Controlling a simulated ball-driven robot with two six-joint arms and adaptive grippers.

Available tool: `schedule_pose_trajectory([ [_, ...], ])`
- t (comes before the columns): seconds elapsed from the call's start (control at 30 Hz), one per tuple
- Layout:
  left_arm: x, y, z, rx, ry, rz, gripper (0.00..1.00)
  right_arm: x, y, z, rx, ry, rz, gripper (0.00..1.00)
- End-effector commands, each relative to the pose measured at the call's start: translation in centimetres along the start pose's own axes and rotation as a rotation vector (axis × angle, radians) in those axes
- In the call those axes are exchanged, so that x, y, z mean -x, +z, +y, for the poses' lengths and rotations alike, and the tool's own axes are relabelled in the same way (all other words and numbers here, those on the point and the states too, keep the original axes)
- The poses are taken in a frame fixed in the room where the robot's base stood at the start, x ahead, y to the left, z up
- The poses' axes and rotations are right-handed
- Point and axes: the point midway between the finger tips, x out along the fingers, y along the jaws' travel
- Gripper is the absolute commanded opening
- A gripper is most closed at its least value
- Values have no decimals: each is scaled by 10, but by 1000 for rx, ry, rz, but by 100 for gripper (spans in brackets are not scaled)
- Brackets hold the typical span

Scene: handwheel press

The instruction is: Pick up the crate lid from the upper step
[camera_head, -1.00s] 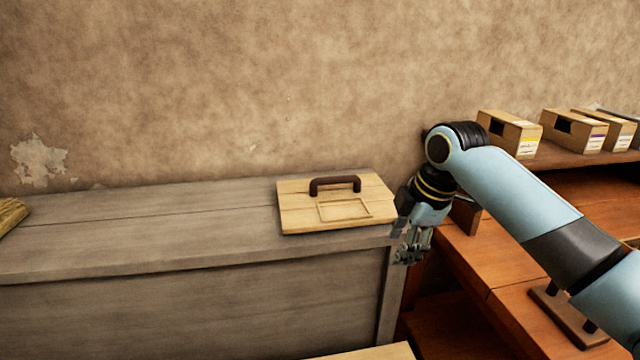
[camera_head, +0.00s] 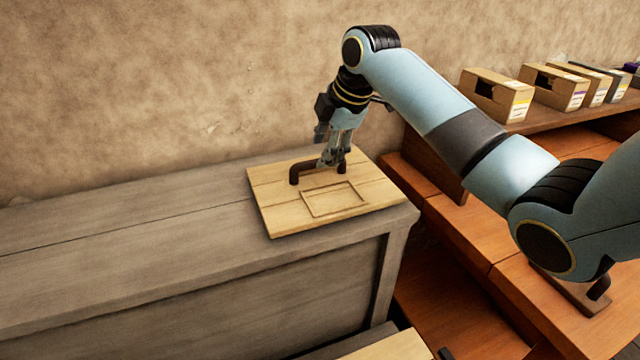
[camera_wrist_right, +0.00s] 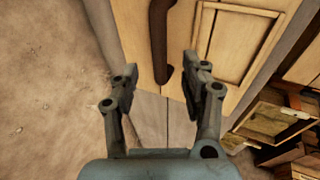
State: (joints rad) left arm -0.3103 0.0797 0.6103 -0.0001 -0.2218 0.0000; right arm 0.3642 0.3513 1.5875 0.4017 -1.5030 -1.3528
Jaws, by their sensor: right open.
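The crate lid (camera_head: 275,205) is a pale wooden board with a dark brown arched handle (camera_head: 296,174) and a raised rectangular frame. It lies flat on the grey upper step (camera_head: 130,238), near its right end. My right gripper (camera_head: 331,163) points down at the handle's right part, which it partly hides in the head view. In the right wrist view the gripper (camera_wrist_right: 158,88) is open, and the handle (camera_wrist_right: 160,45) runs into the gap between its fingers. The lid (camera_wrist_right: 212,50) lies beyond the fingertips. I cannot tell if a finger touches the handle. My left gripper is out of view.
A plaster wall (camera_head: 150,100) stands close behind the step. An orange-brown wooden shelf (camera_head: 450,225) with several cardboard boxes (camera_head: 497,95) is on the right. The step's top is bare left of the lid. Another pale board (camera_head: 385,348) shows at the bottom edge.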

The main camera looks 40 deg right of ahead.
Motion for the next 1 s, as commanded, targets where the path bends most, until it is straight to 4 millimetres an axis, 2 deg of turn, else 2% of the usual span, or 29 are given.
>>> schedule_pose_trajectory([
  [0.3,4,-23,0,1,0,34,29,-44,3,1,-2,-2,1,46],
  [0.57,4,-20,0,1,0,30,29,-48,3,1,0,-1,0,46],
  [0.67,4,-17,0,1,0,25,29,-48,3,1,0,-1,0,35],
  [0.93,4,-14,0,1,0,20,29,-48,3,1,0,-1,0,0],
  [1.0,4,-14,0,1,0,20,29,-48,3,1,0,-1,0,0],
])
